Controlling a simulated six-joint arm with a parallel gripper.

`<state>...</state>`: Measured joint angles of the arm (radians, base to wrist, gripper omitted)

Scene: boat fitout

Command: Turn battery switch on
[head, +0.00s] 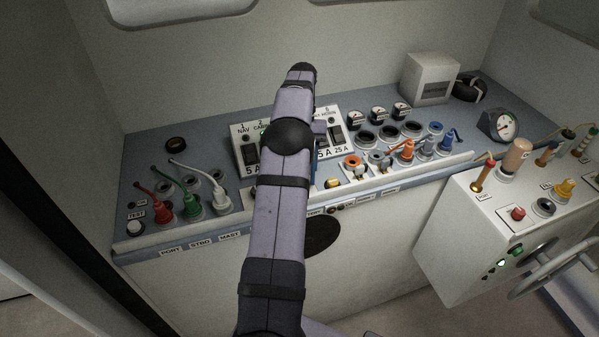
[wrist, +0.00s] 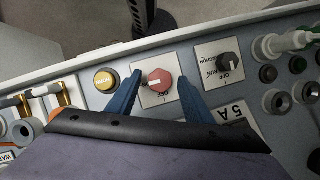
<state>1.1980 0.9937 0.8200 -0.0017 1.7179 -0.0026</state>
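A red rotary knob (wrist: 159,80) on a white square plate (wrist: 152,98), which looks like the battery switch, shows in the wrist view. Its white pointer mark points to the left in that picture. "OFF" is partly readable on the plate, but other lettering is too small to tell. My gripper (wrist: 160,74) is open, with one blue finger on each side of the red knob and visible gaps to it. Whether the fingertips are down at knob height, I cannot tell. In the head view my arm hides the knob and most of the gripper.
A black rotary knob (wrist: 229,64) on its own plate sits right of the right finger. A yellow horn button (wrist: 104,81) is close left of the left finger. The breaker panel (head: 246,161), coloured plugs (head: 407,150) and small gauges (head: 355,116) crowd the console around my arm.

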